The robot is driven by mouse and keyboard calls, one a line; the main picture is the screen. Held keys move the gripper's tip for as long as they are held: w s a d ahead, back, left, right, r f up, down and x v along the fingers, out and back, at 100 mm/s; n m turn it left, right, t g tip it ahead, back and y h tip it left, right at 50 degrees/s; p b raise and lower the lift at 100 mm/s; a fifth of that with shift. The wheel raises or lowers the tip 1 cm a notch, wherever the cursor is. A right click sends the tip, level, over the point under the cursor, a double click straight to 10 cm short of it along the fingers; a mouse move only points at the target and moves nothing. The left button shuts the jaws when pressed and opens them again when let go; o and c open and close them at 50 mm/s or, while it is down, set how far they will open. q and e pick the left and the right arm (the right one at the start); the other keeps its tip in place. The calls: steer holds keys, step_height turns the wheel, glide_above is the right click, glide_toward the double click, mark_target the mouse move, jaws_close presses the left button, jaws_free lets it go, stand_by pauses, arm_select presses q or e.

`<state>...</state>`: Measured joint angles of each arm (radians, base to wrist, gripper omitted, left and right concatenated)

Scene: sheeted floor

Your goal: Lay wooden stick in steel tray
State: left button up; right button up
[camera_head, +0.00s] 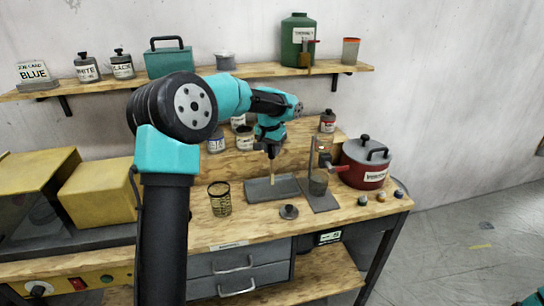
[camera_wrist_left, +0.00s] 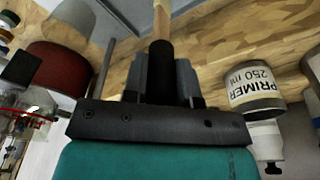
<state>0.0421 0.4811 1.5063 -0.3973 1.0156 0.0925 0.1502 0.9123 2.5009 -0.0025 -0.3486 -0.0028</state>
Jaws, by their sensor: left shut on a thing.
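The wooden stick (camera_head: 272,172) points down from my left gripper (camera_head: 271,151), over the steel tray. In the left wrist view the stick (camera_wrist_left: 162,18) is pale wood beyond a dark section, with my left gripper (camera_wrist_left: 160,80) shut around it. The steel tray (camera_head: 289,187) is a shallow grey tray on the wooden bench. The stick's lower end appears over the tray's middle; whether it touches the tray I cannot tell. My right gripper is not in view.
Right of the tray are a stand with a grey cup (camera_head: 318,182) and a red pot (camera_head: 364,163). A wire-mesh cup (camera_head: 220,199) stands to its left, and a small dark lid (camera_head: 289,212) lies in front.

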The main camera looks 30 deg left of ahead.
arm_select(q)
steer(key=shift+f, duration=1.7)
steer(key=o, duration=0.9)
steer(key=shift+r, duration=0.15)
steer(key=r, duration=0.4)
steer(key=s+r, duration=0.1)
steer(key=r, duration=0.7)
steer(key=shift+s, duration=0.4)
